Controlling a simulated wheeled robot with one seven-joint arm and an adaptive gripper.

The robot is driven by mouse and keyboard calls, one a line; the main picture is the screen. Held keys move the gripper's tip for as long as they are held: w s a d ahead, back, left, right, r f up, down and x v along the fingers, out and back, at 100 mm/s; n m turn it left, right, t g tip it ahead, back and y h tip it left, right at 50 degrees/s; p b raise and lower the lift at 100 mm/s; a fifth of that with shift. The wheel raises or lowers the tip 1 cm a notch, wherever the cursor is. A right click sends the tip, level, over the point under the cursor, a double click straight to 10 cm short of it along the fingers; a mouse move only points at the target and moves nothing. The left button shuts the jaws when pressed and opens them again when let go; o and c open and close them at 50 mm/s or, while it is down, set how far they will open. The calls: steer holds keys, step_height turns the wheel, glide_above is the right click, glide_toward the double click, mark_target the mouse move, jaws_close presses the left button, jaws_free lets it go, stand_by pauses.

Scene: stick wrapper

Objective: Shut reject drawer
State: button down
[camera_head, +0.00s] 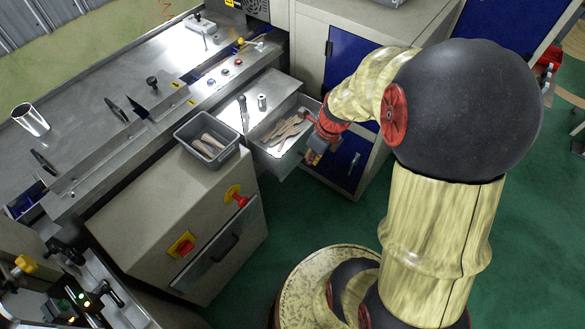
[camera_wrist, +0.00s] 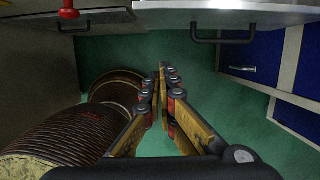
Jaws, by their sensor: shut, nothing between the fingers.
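The open drawer (camera_head: 271,160) with several wooden sticks (camera_head: 284,130) inside juts out from the machine in the head view. I take it to be the reject drawer. In the wrist view, a pale panel with a black handle (camera_wrist: 222,39) spans the upper right; it looks like this drawer's front. My gripper (camera_head: 313,158) is just outside the drawer, at its right front side. In the wrist view, my gripper (camera_wrist: 163,72) is shut and empty, its tips below and left of the handle. I cannot tell whether it touches the drawer.
A grey bin (camera_head: 207,141) with sticks stands on the cabinet left of the drawer. That cabinet has a shut drawer (camera_head: 222,255) and a red knob (camera_head: 240,200). A blue-doored cabinet (camera_head: 345,60) stands behind my arm. Green floor (camera_head: 310,215) is clear in front.

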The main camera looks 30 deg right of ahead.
mark_target(263, 145)
steer(key=w+a+f+b, duration=0.2)
steer(key=w+f+b, duration=0.4)
steer(key=f, duration=0.3)
steer(key=shift+a+f, duration=0.15)
steer(key=shift+f, duration=0.15)
steer(key=w+a+p, duration=0.1)
steer(key=w+p, duration=0.2)
steer(key=w, duration=0.1)
steer(key=w+a+p, duration=0.2)
steer(key=w, duration=0.2)
steer(key=w+a+p, duration=0.1)
steer(key=w+p, duration=0.2)
steer(key=w, duration=0.1)
steer(key=shift+a+r+p, duration=0.15)
steer(key=shift+a+p, duration=0.05)
steer(key=shift+p, duration=0.1)
steer(key=shift+w+a+p, duration=0.2)
steer(key=shift+w+p, duration=0.1)
steer(key=shift+w, duration=0.3)
